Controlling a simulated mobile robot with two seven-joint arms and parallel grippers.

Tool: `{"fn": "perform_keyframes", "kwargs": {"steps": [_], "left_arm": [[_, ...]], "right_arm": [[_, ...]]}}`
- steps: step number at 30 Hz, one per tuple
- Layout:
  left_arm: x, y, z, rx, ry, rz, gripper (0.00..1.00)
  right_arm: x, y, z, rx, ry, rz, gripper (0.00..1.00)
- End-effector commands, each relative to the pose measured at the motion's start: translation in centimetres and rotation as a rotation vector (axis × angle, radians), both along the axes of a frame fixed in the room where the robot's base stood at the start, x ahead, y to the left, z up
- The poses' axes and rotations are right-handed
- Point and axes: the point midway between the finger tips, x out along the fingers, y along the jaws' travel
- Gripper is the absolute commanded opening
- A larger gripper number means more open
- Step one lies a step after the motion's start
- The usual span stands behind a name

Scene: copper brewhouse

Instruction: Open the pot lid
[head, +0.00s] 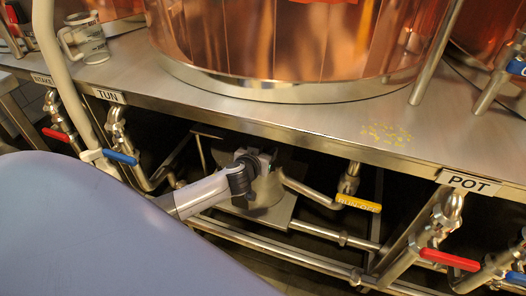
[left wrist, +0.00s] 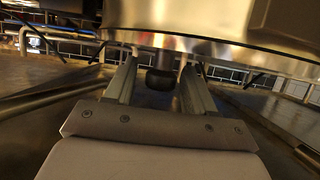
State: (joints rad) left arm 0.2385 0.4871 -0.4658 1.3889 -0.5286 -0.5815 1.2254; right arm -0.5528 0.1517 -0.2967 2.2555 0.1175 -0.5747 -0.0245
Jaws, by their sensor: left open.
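The pot lid cannot be made out in the head view, where the vessel tops are cut off. A POT label (head: 470,183) is on the counter's front edge at right. My left gripper (head: 262,160) is low in front of the counter, below its edge, among the pipes. In the left wrist view its two fingers (left wrist: 160,68) are open. A dark rounded part (left wrist: 160,79) shows between them, below a large shiny curved metal body (left wrist: 220,45). I cannot tell whether the fingers touch it. My right gripper is not in view.
A large copper vessel (head: 300,40) stands on the steel counter (head: 300,115). Below are pipes, a yellow-handled valve (head: 358,204), red (head: 449,259) and blue (head: 120,157) valve handles, and a TUN label (head: 109,96). A clear jug (head: 85,40) stands at upper left.

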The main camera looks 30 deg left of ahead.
Motion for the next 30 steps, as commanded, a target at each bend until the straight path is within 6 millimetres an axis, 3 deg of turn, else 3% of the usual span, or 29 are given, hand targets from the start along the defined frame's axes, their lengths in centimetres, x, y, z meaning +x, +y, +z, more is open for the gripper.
{"fn": "perform_keyframes", "kwargs": {"steps": [2, 7, 19, 23, 30], "left_arm": [[0.0, 0.0, 0.0, 0.0, 0.0, 0.0, 0.54], [0.0, 0.0, 0.0, 0.0, 0.0, 0.0, 0.0], [-1.4, 0.1, 0.1, 0.0, 0.002, -0.043, 0.0], [-3.1, 0.2, 0.2, 0.0, 0.004, -0.103, 0.0], [-7.9, 1.0, 0.3, 0.002, 0.007, -0.281, 0.0]], "right_arm": [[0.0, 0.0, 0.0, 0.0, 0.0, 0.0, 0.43], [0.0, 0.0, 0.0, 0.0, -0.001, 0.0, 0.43], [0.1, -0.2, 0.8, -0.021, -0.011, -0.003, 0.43], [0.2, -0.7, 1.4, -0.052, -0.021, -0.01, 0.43], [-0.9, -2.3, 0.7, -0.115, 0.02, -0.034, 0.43]]}}
